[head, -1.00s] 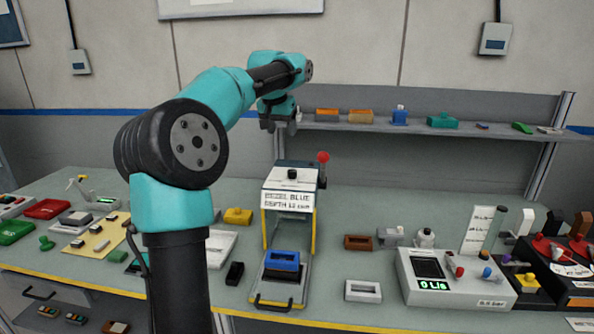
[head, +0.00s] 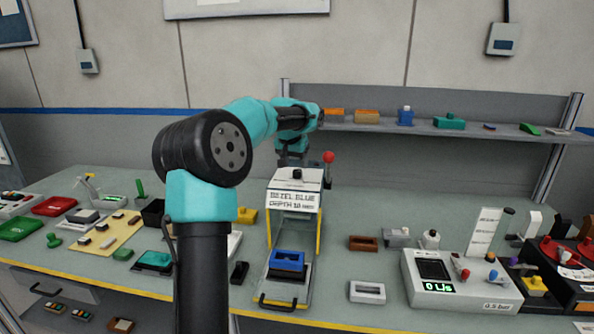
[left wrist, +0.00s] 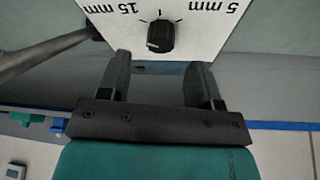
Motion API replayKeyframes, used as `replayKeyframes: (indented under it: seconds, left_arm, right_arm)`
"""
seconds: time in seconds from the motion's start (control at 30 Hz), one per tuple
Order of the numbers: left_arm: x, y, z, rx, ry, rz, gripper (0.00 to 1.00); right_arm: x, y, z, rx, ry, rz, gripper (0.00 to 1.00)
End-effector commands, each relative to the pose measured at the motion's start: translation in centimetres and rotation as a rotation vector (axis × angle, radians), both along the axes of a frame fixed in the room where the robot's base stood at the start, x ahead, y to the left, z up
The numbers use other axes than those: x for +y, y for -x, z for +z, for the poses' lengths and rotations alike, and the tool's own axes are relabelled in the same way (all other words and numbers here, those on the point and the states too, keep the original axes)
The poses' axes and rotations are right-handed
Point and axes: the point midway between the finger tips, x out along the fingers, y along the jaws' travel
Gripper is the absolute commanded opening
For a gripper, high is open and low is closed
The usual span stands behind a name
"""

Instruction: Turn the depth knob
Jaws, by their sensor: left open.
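The depth knob (left wrist: 161,36) is a black dial with a pointer on a white plate marked 15 mm and 5 mm. In the head view the depth knob (head: 297,174) sits on top of the press stand (head: 294,200), above a label reading BEZEL BLUE and DEPTH 10. My left gripper (left wrist: 158,68) is open, with its two fingers apart and the knob just beyond them, between their lines and not touched. My right gripper is not in view.
A red-tipped lever (head: 328,157) rises beside the stand's top. A blue bezel (head: 287,261) lies in the stand's lower part. A shelf (head: 470,133) with several parts is behind. A grey test box (head: 455,283) stands to the right.

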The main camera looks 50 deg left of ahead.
Motion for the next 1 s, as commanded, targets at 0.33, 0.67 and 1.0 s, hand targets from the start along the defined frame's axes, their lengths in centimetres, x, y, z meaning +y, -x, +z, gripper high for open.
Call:
replayKeyframes:
  seconds: [0.33,0.67,1.0]
  left_arm:
    - [0.6,-1.4,-3.8,0.001,0.000,0.000,0.58]
    - [0.7,-1.5,-4.0,0.000,0.000,0.000,0.58]
    - [0.7,-1.5,-4.0,0.000,0.000,0.000,0.25]
  right_arm:
    - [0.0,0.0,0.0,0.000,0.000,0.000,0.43]
    - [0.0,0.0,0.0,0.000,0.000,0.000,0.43]
    - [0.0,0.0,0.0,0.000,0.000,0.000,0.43]
